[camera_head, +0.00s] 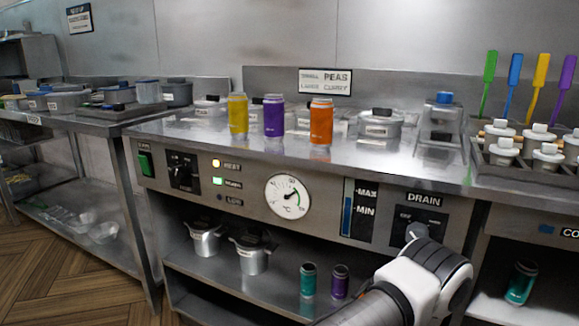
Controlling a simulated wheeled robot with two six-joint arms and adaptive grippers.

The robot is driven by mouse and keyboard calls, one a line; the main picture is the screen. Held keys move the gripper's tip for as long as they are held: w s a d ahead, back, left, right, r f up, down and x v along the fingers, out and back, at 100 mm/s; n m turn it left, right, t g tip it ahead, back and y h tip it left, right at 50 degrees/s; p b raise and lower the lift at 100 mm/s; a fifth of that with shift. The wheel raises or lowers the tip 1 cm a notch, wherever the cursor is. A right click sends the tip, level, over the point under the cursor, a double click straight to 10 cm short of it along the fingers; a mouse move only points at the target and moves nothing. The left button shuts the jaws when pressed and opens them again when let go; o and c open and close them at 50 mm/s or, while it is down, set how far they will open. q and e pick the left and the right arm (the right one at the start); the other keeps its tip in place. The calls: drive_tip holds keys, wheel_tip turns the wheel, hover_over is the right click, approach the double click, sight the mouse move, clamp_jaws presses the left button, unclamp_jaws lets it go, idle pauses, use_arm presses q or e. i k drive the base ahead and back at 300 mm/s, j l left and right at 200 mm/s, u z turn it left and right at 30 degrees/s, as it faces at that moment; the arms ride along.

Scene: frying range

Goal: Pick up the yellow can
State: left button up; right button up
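The yellow can (238,115) stands upright on the steel counter top of the frying range, near its front edge, left of the middle. A purple can (273,115) stands close to its right, and an orange can (321,121) stands further right. A white and grey part of my arm shows at the bottom right, in front of the drain panel, well to the right of and below the yellow can. Neither of my grippers can be made out in this view.
Lidded pots (380,124) stand behind the cans. A rack with coloured spatulas (540,72) is at the right. The range front (230,190) has a dial and switches. The lower shelf holds pots, a teal can (308,280) and another purple can (340,281).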

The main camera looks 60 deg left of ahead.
sight(238, 103)
drive_tip(key=u, duration=2.2)
